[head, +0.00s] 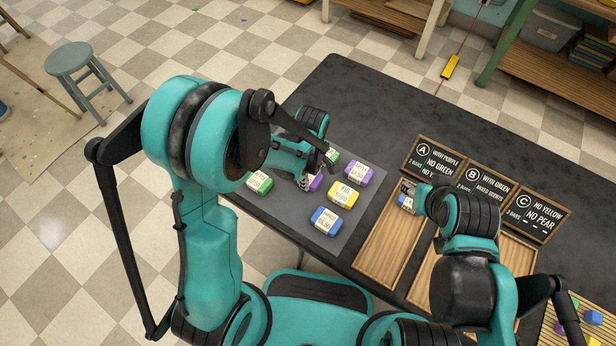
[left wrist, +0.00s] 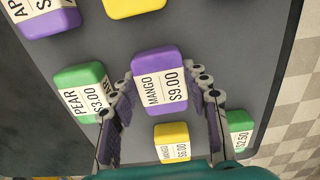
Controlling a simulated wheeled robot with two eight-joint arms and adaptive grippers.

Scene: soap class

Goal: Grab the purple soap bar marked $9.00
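The purple soap bar (left wrist: 159,80) reads MANGO $9.00 in the left wrist view. It lies on the dark grey mat (left wrist: 40,137). My left gripper (left wrist: 162,77) is open, with one finger on each side of this bar and its tips close to the bar's sides. In the head view my left gripper (head: 308,180) is over the mat and partly covers the purple bar (head: 316,183). My right gripper (head: 407,194) is low over the wooden trays beside a blue bar with a white label (head: 405,203); whether it grips that bar is unclear.
Near the purple bar lie a green PEAR $3.00 bar (left wrist: 82,92), a yellow bar (left wrist: 172,143) and another green bar (left wrist: 239,130). Another purple bar (head: 358,174) and a blue bar (head: 326,220) are on the mat. Signs A (head: 433,161), B and C stand behind the trays.

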